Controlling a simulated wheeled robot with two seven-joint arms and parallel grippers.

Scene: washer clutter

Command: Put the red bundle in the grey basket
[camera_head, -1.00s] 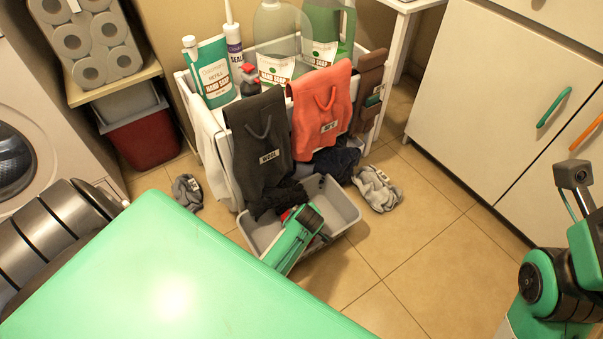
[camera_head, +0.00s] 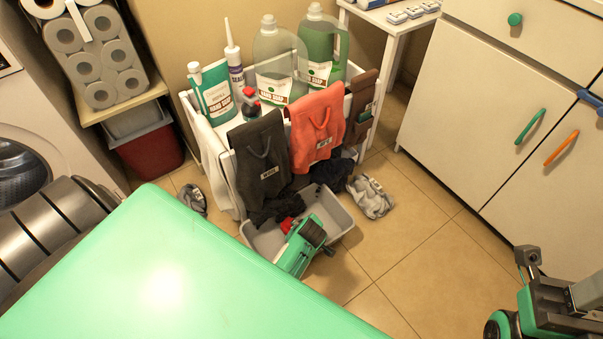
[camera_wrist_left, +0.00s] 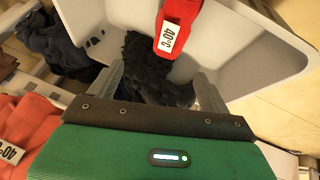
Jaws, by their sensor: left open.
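The red bundle (camera_head: 286,225) shows as a small red patch beside my left gripper in the head view. In the left wrist view the red bundle (camera_wrist_left: 180,22), with a white 40°C tag, appears inside the grey basket, above a dark bundle (camera_wrist_left: 150,68). Its far end is cut off by the frame. The grey basket (camera_head: 338,214) stands on the floor below the white rack; its pale wall (camera_wrist_left: 255,50) fills much of the wrist view. My left gripper (camera_wrist_left: 162,85) is open over the basket, its fingers apart and the red bundle beyond them.
A white rack (camera_head: 226,165) holds bottles and hanging dark, coral and brown cloth bags. Grey bundles (camera_head: 371,197) and (camera_head: 193,198) lie on the floor either side. A red bin (camera_head: 150,150) stands left, white cabinets (camera_head: 470,110) right.

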